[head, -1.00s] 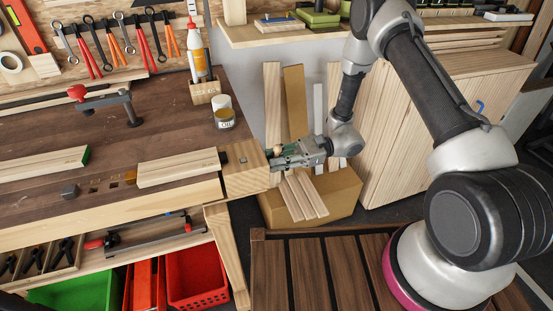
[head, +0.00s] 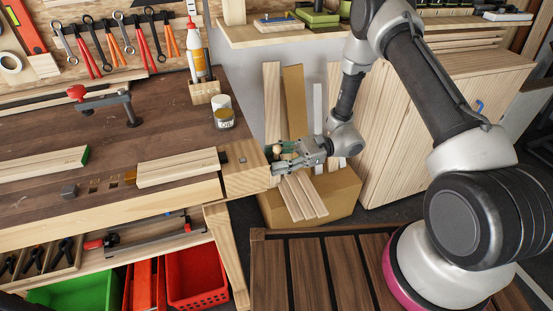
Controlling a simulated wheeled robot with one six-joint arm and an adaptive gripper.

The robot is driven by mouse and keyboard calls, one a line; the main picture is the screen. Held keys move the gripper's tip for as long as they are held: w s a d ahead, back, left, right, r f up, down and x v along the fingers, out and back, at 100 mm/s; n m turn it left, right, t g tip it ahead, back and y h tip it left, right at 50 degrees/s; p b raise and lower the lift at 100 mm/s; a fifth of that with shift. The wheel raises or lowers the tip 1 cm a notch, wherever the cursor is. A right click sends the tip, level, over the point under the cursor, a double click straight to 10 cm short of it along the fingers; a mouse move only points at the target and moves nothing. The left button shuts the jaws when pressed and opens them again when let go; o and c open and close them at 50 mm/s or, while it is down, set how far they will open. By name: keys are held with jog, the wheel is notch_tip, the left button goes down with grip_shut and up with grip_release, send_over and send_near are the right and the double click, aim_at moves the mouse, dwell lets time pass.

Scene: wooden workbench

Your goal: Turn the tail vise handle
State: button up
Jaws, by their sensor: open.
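The tail vise block (head: 246,178) forms the right end of the workbench. Its handle (head: 306,150) shows as a small wooden knob end at the block's right side, largely hidden by my gripper. My gripper (head: 280,161) is open at the right face of the vise block, its fingers around or beside the handle; I cannot tell whether they touch it. A pale wooden board (head: 178,168) lies on the bench top just left of the vise block.
A cardboard box (head: 340,196) with upright and leaning boards stands right of the bench, below my gripper. A red-handled hold-down (head: 105,98) is on the bench.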

jog(key=v, duration=1.2)
